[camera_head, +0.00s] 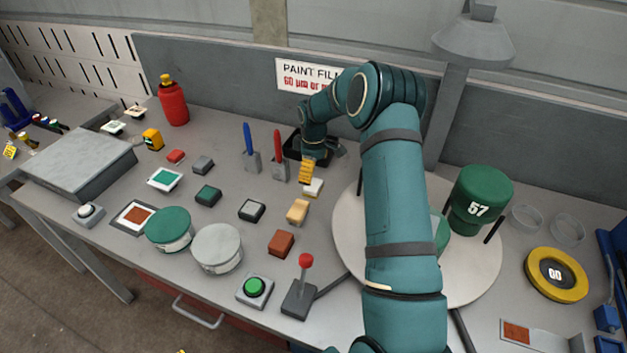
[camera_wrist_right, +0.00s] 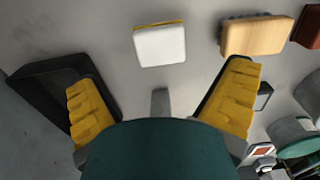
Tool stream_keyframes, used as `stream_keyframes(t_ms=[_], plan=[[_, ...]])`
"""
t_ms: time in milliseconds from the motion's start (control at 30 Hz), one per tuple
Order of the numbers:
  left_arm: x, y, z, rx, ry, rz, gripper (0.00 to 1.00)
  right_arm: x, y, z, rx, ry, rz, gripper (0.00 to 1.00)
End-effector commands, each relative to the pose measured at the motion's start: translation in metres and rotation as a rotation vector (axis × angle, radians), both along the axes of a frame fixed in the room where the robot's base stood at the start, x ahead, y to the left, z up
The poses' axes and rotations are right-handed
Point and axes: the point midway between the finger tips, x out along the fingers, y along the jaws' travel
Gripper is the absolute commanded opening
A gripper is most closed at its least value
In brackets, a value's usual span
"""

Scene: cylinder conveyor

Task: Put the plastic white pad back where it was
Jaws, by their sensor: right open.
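The white pad (camera_head: 314,187) lies flat on the grey table, right beside the yellow finger of my right gripper (camera_head: 307,171) in the head view. In the right wrist view the white pad (camera_wrist_right: 160,46) shows whole, with a thin yellow edge along its far side. It lies beyond and between the two spread yellow fingers of my right gripper (camera_wrist_right: 161,82). The gripper is open and empty, and apart from the pad in that view. My left gripper is not in view.
A black tray (camera_wrist_right: 35,78) lies close beside one finger. A tan pad (camera_head: 298,211) and a brown pad (camera_head: 281,244) lie nearer the front. A red screwdriver-like tool (camera_head: 278,150) stands in a holder left of the gripper. A white turntable (camera_head: 348,238) lies to the right.

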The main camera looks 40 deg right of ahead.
Motion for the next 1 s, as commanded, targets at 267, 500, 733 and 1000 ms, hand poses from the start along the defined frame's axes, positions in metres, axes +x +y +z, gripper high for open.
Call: stream_keyframes(t_ms=[267, 500, 733, 1000], plan=[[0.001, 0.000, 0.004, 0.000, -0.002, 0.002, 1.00, 0.000, 0.000, 0.045, 0.000, -0.001, 0.001, 0.99], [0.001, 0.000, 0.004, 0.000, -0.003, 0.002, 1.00, 0.000, 0.000, 0.054, 0.000, 0.001, 0.001, 0.99], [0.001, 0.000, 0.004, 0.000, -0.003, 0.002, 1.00, 0.000, 0.000, 0.054, 0.000, 0.000, 0.001, 0.99], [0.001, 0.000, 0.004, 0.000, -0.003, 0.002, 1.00, 0.000, 0.000, 0.054, 0.000, 0.000, 0.001, 0.99]])
